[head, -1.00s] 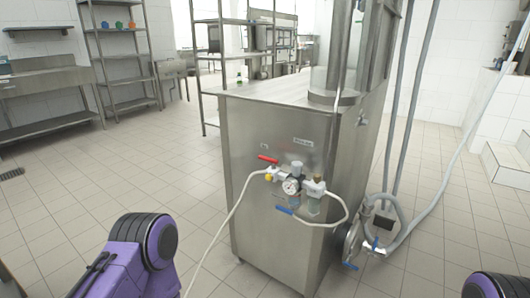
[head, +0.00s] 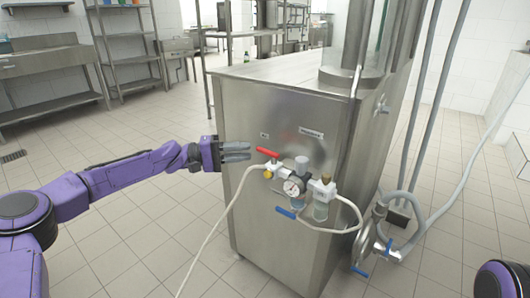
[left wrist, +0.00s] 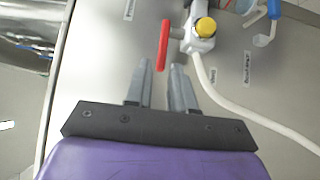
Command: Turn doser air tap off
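The doser (head: 262,105) is a steel cabinet with an air unit on its side. Its air tap has a red handle (head: 267,152), which also shows upright in the left wrist view (left wrist: 164,45), beside a yellow knob (left wrist: 205,27). My left gripper (head: 249,151) is just left of the red handle in the head view. In the left wrist view its two fingers (left wrist: 160,66) are a little apart and empty, with the red handle just beyond their tips. My right gripper is not in view.
A pressure gauge (head: 293,187) and a blue handle (head: 285,213) sit right of and below the red handle. A white hose (head: 213,226) hangs from the tap to the floor. Pipes and a valve (head: 377,230) stand right of the cabinet. The floor on the left is clear.

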